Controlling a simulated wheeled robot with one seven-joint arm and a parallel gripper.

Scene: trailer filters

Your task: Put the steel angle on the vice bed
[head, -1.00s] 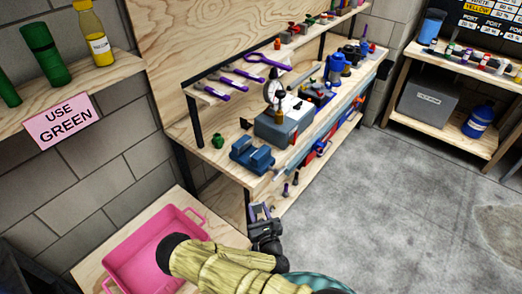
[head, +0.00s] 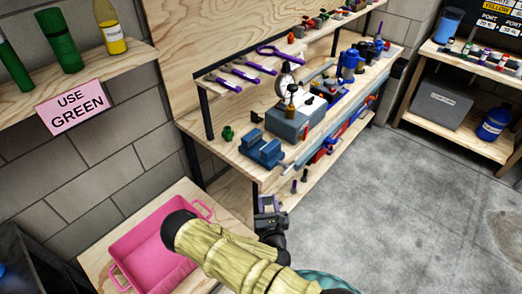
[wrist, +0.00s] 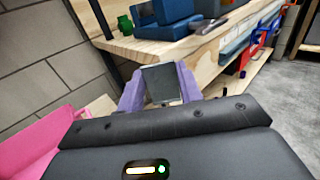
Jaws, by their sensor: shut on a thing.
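The blue vice (head: 262,148) sits on the wooden workbench near its front left corner. It also shows at the top of the wrist view (wrist: 165,18). My gripper (head: 267,203) is in front of the bench's near end, nearer to me than the vice and apart from it. In the wrist view, its purple fingers (wrist: 160,88) are shut on a flat grey metal piece, which I take for the steel angle (wrist: 161,82). Only its face between the fingers shows; the rest of its shape is hidden.
The workbench (head: 225,150) also carries a grey-blue box, a dial gauge and tools. A small green part (head: 228,133) stands behind the vice. A pink tray (head: 150,245) lies on a low wooden surface at left. A shelf with bottles (head: 25,95) is above it. The floor at right is clear.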

